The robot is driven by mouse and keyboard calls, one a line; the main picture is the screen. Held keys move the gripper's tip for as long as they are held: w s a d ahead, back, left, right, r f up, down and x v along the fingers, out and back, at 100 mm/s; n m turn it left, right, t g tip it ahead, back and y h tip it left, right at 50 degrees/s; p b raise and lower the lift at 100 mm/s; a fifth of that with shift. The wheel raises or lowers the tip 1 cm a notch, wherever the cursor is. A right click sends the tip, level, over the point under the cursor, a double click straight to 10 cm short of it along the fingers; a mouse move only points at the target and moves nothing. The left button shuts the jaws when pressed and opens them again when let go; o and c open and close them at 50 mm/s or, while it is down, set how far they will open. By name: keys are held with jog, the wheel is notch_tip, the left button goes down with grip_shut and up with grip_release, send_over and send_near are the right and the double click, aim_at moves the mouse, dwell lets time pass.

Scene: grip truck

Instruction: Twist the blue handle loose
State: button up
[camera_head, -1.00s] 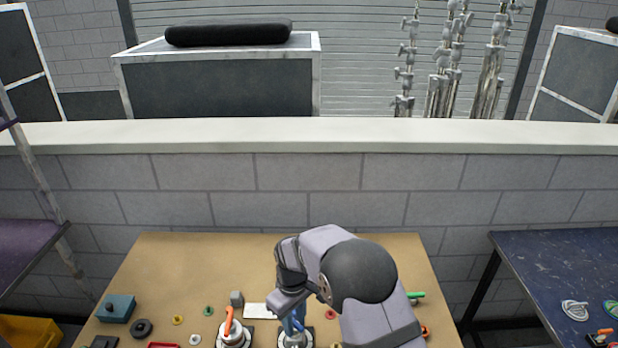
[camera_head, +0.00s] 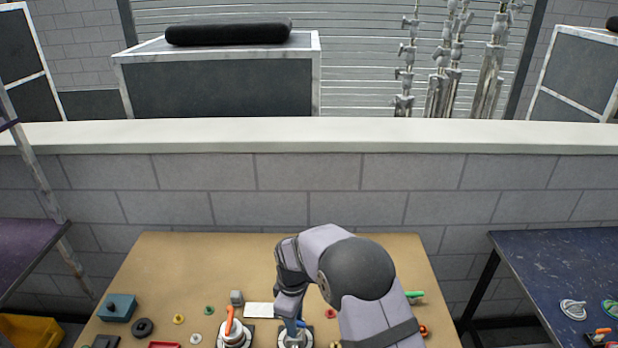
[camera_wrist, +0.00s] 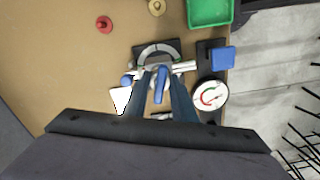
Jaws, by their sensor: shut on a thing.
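The blue handle (camera_wrist: 161,84) stands on a silver valve (camera_wrist: 160,51) in the wrist view. The fingers of my gripper (camera_wrist: 162,86) sit on either side of it and are shut on it. In the head view, the metal valve (camera_head: 295,341) is at the bottom edge under my wrist. My gripper hides most of the handle there.
In the wrist view, a round gauge (camera_wrist: 210,94) and a blue block (camera_wrist: 222,59) lie right of the valve, near a green tray (camera_wrist: 209,13). In the head view, a valve with an orange handle (camera_head: 229,321) stands close left. The board's far part is clear.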

jog(key=shift+n, duration=1)
jog(key=shift+n+p, duration=0.3)
jog(key=shift+n, duration=2)
jog(key=o, duration=0.7)
